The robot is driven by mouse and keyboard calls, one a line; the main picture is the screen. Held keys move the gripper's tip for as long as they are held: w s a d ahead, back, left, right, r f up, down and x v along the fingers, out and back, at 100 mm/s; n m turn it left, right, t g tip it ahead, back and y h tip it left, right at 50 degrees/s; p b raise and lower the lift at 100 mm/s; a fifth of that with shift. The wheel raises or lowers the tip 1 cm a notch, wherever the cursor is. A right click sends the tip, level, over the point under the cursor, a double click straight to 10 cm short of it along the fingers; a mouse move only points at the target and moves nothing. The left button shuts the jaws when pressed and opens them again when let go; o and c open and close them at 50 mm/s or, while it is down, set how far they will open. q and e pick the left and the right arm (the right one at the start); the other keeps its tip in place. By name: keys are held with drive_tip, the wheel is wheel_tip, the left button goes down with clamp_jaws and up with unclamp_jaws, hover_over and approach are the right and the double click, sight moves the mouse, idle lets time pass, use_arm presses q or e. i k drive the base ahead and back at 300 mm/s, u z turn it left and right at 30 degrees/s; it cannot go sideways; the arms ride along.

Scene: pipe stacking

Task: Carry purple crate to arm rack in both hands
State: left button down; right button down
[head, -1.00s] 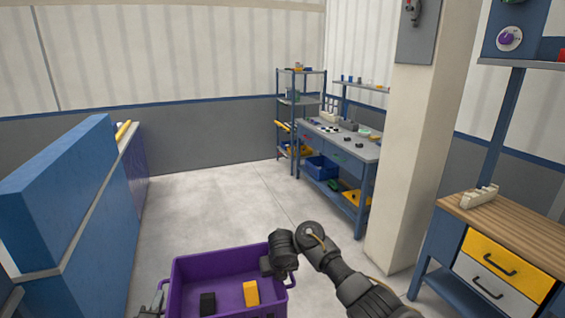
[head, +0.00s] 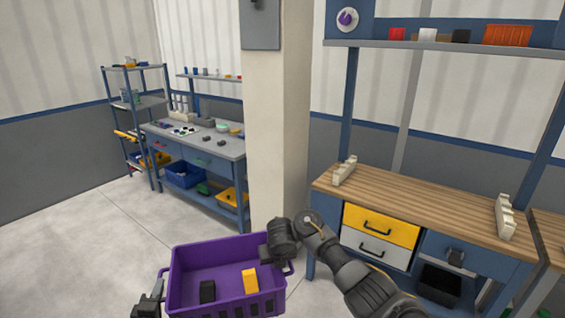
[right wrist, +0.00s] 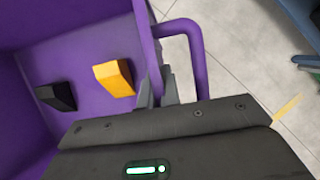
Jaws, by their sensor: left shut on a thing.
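The purple crate (head: 225,272) is level in front of me at the bottom of the head view. It holds a black block (head: 207,291) and a yellow block (head: 250,281). My left gripper (head: 160,288) is shut on the crate's left side, partly cut off by the frame. My right gripper (head: 284,264) is at the crate's right handle.
The wooden-topped bench (head: 425,198) with drawers stands close at right, under a high shelf (head: 440,45). A pale pillar (head: 277,130) stands beyond the crate. A grey workbench (head: 205,140) and a shelf unit (head: 135,102) are farther left. The left floor (head: 80,245) is clear.

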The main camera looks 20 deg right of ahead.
sight(414, 199)
drive_tip(key=z, duration=0.65)
drive_tip(key=i, duration=0.55)
drive_tip(key=z, duration=1)
drive_tip(key=i, duration=1.8)
drive_tip(key=z, duration=0.05)
